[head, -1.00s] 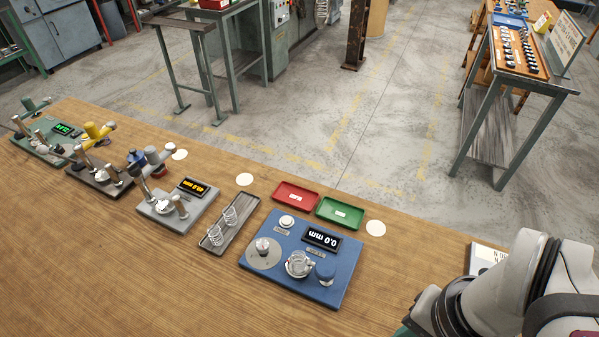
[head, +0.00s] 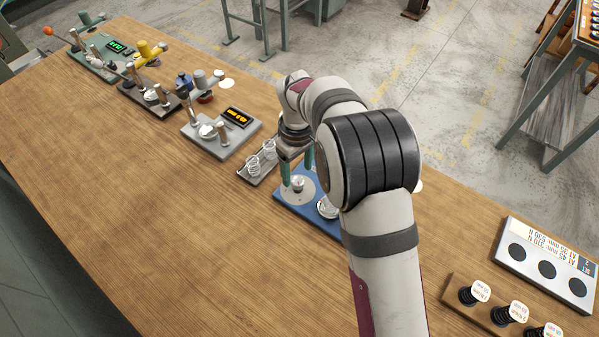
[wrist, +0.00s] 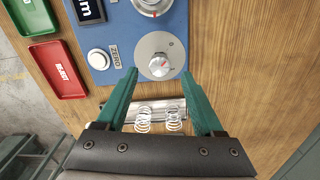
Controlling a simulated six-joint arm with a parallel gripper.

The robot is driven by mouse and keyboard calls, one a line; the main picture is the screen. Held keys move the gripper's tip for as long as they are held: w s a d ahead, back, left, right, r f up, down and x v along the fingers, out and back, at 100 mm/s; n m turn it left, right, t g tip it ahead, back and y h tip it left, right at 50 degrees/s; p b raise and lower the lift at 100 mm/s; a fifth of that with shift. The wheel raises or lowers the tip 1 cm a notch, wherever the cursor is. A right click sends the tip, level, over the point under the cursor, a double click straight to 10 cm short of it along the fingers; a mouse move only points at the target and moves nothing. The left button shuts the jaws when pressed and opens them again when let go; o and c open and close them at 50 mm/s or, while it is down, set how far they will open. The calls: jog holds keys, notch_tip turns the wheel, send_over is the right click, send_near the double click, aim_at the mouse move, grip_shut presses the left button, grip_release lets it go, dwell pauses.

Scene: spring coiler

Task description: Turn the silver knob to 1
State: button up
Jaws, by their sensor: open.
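The silver knob (wrist: 158,66) sits on a round grey dial plate (wrist: 172,46) on the blue panel (wrist: 204,35). The knob also shows in the head view (head: 298,185), just below my gripper (head: 297,168). In the wrist view my gripper (wrist: 159,74) is open, its two green fingers either side of the knob with gaps. Nothing is held. In the head view my arm hides much of the blue panel (head: 289,199) and its display.
A white button (wrist: 98,59) labelled ZERO stands beside the dial. A second dial (wrist: 152,4) lies beyond it. A tray with two springs (wrist: 143,118) lies under my gripper. A red reject tray (wrist: 68,82) and a green tray (wrist: 25,14) lie left.

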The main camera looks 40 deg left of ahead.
aim_at(298, 180)
jog(key=shift+f, duration=1.75)
grip_shut()
